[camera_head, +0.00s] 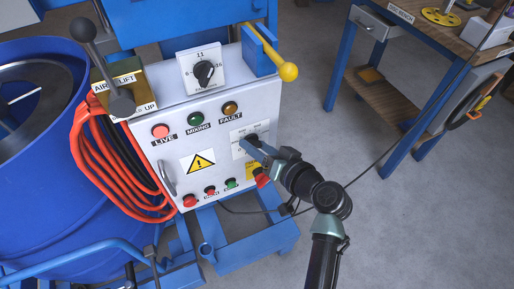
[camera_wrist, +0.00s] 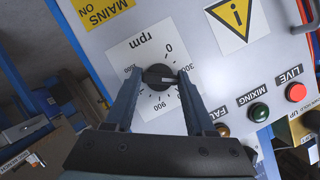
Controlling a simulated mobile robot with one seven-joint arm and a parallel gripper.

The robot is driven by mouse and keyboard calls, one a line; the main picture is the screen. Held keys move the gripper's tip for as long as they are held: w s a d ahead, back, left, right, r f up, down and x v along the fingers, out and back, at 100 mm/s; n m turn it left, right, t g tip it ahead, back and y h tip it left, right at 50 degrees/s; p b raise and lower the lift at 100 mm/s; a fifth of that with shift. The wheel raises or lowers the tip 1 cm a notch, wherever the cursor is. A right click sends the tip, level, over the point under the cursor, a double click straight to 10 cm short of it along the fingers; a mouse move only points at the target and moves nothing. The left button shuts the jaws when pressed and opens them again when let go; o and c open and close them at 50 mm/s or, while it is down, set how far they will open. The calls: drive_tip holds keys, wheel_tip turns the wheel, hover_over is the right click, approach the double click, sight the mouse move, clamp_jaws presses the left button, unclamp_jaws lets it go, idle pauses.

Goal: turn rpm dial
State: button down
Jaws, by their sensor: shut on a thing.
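The rpm dial is a black knob (camera_wrist: 158,77) on a white scale plate marked "rpm" with numbers around it, seen in the wrist view. In the head view the dial's plate (camera_head: 237,152) is on the right side of the light grey control panel, and the knob is partly hidden by my gripper. My gripper (camera_head: 255,143) reaches the dial from the right. In the wrist view its two fingers (camera_wrist: 157,80) stand on either side of the knob, shut on it. The knob's pale pointer line lies roughly across the picture, towards the right finger.
The control panel (camera_head: 225,110) carries LIVE, MIXING and FAULT lamps, a warning triangle and several small buttons. Orange hoses (camera_head: 95,160) hang at left. Floor to the right is clear up to a workbench (camera_head: 375,105).

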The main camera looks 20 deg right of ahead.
drive_tip(key=m+y+b, duration=0.1)
drive_tip(key=m, duration=0.1)
drive_tip(key=m+y, duration=0.1)
drive_tip(key=m, duration=0.1)
drive_tip(key=shift+d+f+t+y+b, duration=0.1)
drive_tip(key=shift+f+t+y+b, duration=0.1)
drive_tip(key=shift+t+y+b, duration=0.15)
drive_tip(key=shift+m, duration=0.3)
drive_tip(key=shift+c, duration=1.2)
unclamp_jaws()
drive_tip(key=shift+r, duration=0.1)
drive_tip(key=p+v, duration=0.1)
drive_tip(key=v, duration=1.2)
drive_tip(key=shift+f, duration=0.25)
